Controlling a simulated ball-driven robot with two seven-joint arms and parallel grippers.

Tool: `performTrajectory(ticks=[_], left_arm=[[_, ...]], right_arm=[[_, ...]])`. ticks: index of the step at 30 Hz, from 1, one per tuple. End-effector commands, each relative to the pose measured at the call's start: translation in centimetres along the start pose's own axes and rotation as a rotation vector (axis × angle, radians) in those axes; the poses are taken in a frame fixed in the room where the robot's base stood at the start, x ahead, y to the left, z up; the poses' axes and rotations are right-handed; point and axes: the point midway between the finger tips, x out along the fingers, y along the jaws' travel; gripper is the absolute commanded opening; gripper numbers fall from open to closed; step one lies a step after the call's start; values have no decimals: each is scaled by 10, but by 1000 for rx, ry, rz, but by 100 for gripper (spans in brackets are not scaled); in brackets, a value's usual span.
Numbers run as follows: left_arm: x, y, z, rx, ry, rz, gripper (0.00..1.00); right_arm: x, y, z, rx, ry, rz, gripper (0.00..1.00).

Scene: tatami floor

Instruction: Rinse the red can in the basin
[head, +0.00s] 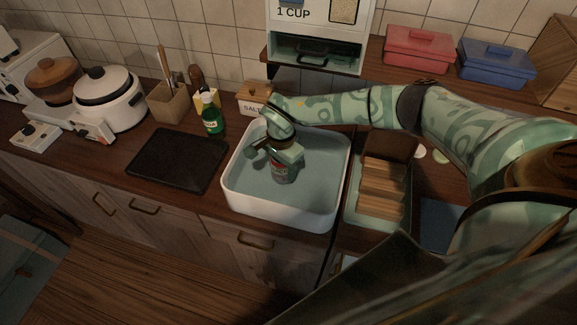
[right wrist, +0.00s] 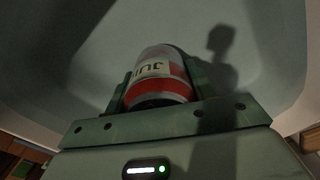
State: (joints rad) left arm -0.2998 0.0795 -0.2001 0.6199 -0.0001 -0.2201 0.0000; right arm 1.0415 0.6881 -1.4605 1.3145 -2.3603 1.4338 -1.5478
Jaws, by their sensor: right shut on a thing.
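The red can (head: 281,174) is in the white basin (head: 288,214), partly hidden by my gripper in the head view. My right gripper (head: 284,162) reaches down into the basin and is shut on the can. In the right wrist view the can (right wrist: 160,82) shows a red band and a pale label with dark letters between the fingers. The basin's pale inside (right wrist: 110,40) fills the view behind it. I cannot tell whether the can touches the basin's bottom. My left gripper is not in view.
A black tray (head: 178,160) lies left of the basin, with a green bottle (head: 211,115) behind it. A wooden salt box (head: 256,97) stands behind the basin. A rack of wooden slats (head: 382,187) stands close on the right. A dispenser (head: 316,45) is at the back.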

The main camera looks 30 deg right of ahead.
Motion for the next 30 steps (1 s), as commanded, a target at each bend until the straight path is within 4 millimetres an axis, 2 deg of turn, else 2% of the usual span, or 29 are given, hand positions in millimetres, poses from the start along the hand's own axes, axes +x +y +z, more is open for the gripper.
performTrajectory(ticks=[13,24,30], left_arm=[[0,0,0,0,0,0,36],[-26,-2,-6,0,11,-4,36],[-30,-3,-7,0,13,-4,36]], right_arm=[[-2,-3,1,1,0,0,34],[-4,31,-16,2,0,0,34],[-1,40,-20,1,-1,0,34]])
